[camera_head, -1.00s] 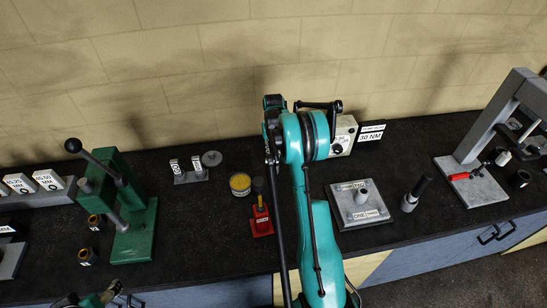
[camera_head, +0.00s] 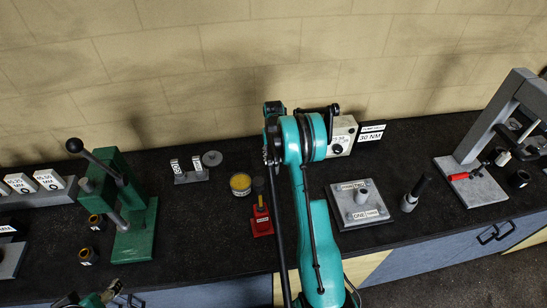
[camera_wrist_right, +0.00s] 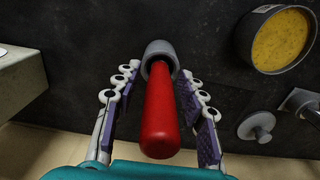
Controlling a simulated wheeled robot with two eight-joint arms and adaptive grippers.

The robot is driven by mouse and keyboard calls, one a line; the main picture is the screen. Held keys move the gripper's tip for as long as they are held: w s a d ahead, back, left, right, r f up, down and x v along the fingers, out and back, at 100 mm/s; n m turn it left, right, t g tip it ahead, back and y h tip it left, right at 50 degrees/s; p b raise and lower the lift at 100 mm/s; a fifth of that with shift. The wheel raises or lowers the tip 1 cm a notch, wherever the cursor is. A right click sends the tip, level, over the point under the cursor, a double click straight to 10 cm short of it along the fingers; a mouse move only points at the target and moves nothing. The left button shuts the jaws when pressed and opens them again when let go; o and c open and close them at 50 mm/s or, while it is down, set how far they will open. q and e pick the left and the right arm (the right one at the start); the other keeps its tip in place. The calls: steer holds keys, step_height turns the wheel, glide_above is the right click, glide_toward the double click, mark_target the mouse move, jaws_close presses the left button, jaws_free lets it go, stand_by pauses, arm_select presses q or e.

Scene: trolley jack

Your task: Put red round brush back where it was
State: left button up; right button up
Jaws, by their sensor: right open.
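The red round brush shows as a red handle (camera_wrist_right: 160,120) in the right wrist view, pointing toward the camera. Its far end meets a grey cylindrical collar (camera_wrist_right: 159,50); I cannot tell whether this is part of the brush or a holder. My right gripper (camera_wrist_right: 158,95) is open, with its purple-padded fingers on either side of the handle and gaps on both sides. In the head view my right arm hides the brush and that gripper. My left gripper (camera_head: 100,298) shows only partly at the bottom left edge.
A yellow tin (camera_head: 240,184) and a red stand (camera_head: 261,221) are left of my right arm. A grey box (camera_head: 342,135) stands behind it, and a grey plate with a post (camera_head: 340,212) lies to its right. A green press (camera_head: 133,225) stands farther left.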

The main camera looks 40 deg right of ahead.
step_height(320, 180, up, 12)
steer(key=shift+f+b, duration=0.2)
steer(key=shift+b, duration=0.25)
steer(key=s+a+r+n+t, duration=0.15)
steer(key=s+a+r, duration=0.25)
steer(key=a+r, duration=0.45)
steer(key=s+a+r+n+t, duration=0.15)
steer(key=s+a+r, duration=0.35)
steer(key=a, duration=0.6)
steer(key=s+a+f+n+t, duration=0.2)
steer(key=s+a+t, duration=0.2)
steer(key=s+a, duration=0.9)
steer(key=shift+s+n, duration=0.4)
steer(key=shift+s, duration=0.8)
steer(key=shift+s, duration=0.1)
